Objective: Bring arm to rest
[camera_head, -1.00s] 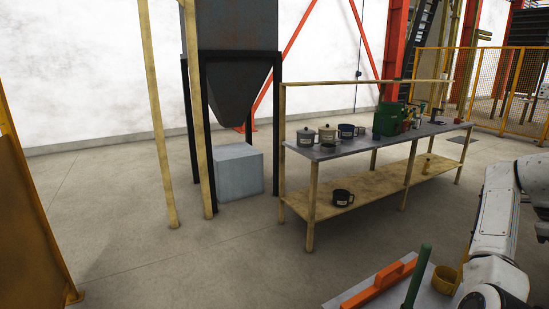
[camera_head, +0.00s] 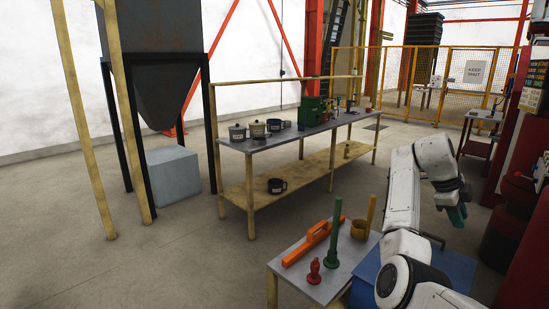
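My white arm (camera_head: 402,205) rises from the lower right and bends over at the top. My gripper (camera_head: 457,217) hangs at its far end, pointing down, with dark and teal parts. It is small and seen from the side, so I cannot tell whether its fingers are open or shut. It hangs right of the small table and appears clear of it.
A workbench (camera_head: 265,143) with pots stands behind. Red machinery (camera_head: 515,215) stands right. Open floor (camera_head: 160,260) lies left.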

